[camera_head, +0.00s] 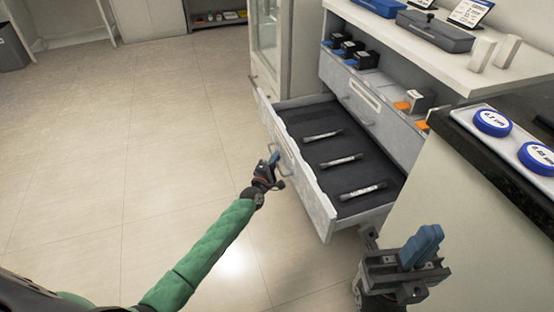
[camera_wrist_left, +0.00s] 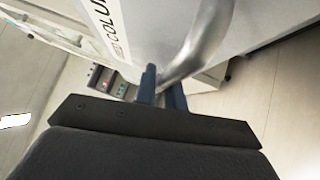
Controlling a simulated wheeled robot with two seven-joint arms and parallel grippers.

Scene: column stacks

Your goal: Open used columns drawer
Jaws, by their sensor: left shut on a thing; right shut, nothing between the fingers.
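The used columns drawer (camera_head: 311,205) is pulled well out of the cabinet in the head view, with several metal columns (camera_head: 342,160) lying apart on its dark lining. My left gripper (camera_head: 274,162) is at the drawer's front, shut on the drawer handle (camera_head: 281,170). In the left wrist view the blue fingers (camera_wrist_left: 160,90) meet the curved metal handle (camera_wrist_left: 196,45), and part of the label (camera_wrist_left: 108,22) shows on the drawer front. My right gripper (camera_head: 422,246) is shut and empty at the lower right, apart from the drawer.
A second, closed drawer (camera_head: 362,98) is above the open one. Shelves beside it hold small black and orange-marked boxes (camera_head: 413,101). A dark counter with blue-lidded round containers (camera_head: 492,122) stands at the right. The floor left of the drawer is clear.

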